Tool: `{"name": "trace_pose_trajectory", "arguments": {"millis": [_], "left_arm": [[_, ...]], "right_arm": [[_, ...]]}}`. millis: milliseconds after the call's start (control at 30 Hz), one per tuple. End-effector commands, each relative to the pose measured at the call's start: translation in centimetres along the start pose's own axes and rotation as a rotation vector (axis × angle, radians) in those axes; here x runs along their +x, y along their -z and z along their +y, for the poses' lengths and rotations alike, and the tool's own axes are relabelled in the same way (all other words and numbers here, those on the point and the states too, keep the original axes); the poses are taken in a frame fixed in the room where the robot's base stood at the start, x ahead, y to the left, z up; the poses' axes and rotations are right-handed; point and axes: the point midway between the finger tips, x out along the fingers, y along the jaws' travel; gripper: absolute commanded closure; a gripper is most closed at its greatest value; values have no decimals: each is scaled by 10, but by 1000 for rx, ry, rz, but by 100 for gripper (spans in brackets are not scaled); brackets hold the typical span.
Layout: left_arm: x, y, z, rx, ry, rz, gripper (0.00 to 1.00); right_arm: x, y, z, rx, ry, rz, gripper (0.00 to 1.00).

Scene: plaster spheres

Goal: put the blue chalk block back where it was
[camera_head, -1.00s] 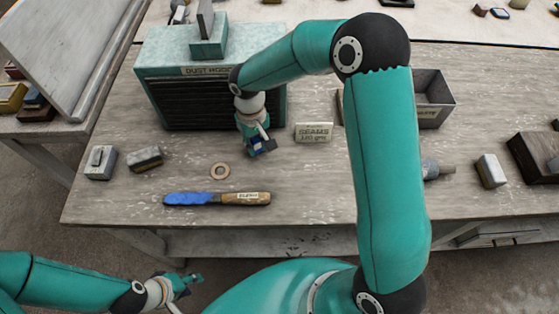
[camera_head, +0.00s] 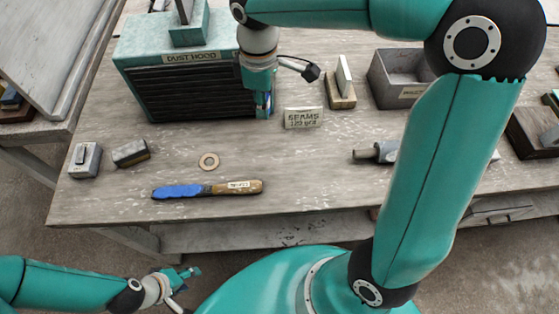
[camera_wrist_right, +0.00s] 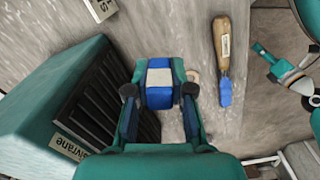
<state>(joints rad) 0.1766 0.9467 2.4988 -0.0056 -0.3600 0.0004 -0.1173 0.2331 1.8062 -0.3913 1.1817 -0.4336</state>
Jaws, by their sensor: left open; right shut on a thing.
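The blue chalk block (camera_wrist_right: 160,82), with a pale band around its middle, is between the fingertips of my right gripper (camera_wrist_right: 160,92) in the right wrist view. In the head view my right gripper (camera_head: 263,103) points down at the right front corner of the dust hood (camera_head: 185,95), left of the "SEAMS" card (camera_head: 303,117). Only a little blue of the block shows there. I cannot tell whether the block touches the table. My left gripper (camera_head: 183,284) is open and empty, in front of the table's near edge.
A ring (camera_head: 208,161) and a blue-bladed tool (camera_head: 205,190) lie in front of the hood. Two small blocks (camera_head: 85,160) (camera_head: 131,153) sit at left. A pale slab on a wooden base (camera_head: 341,90) and a grey bin (camera_head: 400,78) stand right of the card.

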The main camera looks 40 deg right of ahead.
Motion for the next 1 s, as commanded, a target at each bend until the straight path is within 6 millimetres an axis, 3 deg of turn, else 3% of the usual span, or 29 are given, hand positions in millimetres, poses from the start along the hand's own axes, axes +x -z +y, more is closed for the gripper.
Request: {"name": "trace_pose_trajectory", "arguments": {"millis": [167,333,467,800,1000], "left_arm": [[8,0,-3,0,0,0,52],[9,0,-3,0,0,0,52],[10,0,-4,0,0,0,52],[12,0,-4,0,0,0,52],[13,0,-5,0,0,0,52]], "right_arm": [[-35,-30,-15,-226,-1,15,100],[-34,-41,-20,-306,6,13,100],[-8,-42,-21,-309,8,10,100],[81,-40,-21,-306,8,11,100],[109,-39,-20,-304,5,14,100]]}}
